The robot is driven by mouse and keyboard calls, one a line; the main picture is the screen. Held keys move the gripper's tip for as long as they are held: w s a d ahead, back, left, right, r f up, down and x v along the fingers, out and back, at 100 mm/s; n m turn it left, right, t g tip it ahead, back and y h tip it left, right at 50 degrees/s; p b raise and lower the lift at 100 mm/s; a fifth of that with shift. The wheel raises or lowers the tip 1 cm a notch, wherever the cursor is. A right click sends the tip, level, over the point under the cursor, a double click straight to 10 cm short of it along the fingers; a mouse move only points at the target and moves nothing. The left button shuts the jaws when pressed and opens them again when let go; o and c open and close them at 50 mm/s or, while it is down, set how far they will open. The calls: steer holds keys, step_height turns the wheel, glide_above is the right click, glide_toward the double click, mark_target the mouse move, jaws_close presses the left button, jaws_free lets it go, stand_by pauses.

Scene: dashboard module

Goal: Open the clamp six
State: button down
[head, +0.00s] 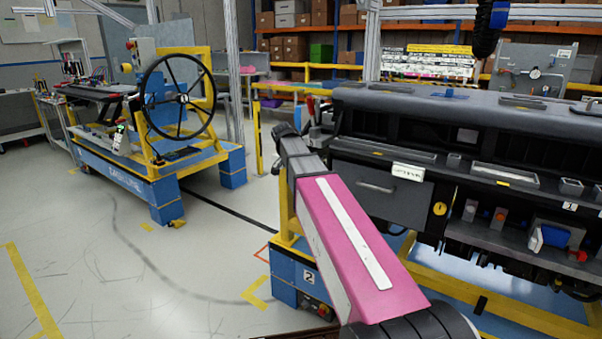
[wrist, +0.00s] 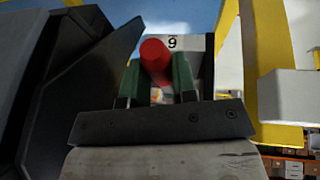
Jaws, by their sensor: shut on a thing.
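The clamp's red handle (wrist: 155,55) shows in the wrist view between the two green fingers of my gripper (wrist: 158,78), which are shut on it. Behind it is a pale plate with a number that reads like a 9 in this seemingly upside-down view, so it fits a 6. In the head view, a red clamp handle (head: 310,104) shows at the left end of the dashboard module (head: 420,120), just beyond my pink arm. My arm hides the gripper there, and most of the clamp's body is hidden in both views.
Yellow frame bars (wrist: 275,75) stand close to the gripper on the right in the wrist view, and a dark panel (wrist: 70,80) is close on the left. The floor between is clear.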

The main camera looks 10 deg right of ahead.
steer(key=shift+w+d+r+g+y, duration=0.15)
steer(key=shift+w+r+g+y, duration=0.1)
steer(key=shift+r+g+y, duration=0.3)
steer(key=shift+w+d+r+g+y, duration=0.15)
steer(key=shift+w+r+g+y, duration=0.1)
steer(key=shift+r+g+y, duration=0.25)
steer(key=shift+d+r+g+y, duration=0.15)
steer(key=shift+r+g+y, duration=0.4)
steer(key=shift+y, duration=0.1)
steer(key=c, duration=0.9)
jaws_free()
steer(key=shift+r, duration=0.1)
step_height(320, 180, up, 7)
steer(key=shift+w+a, duration=0.45)
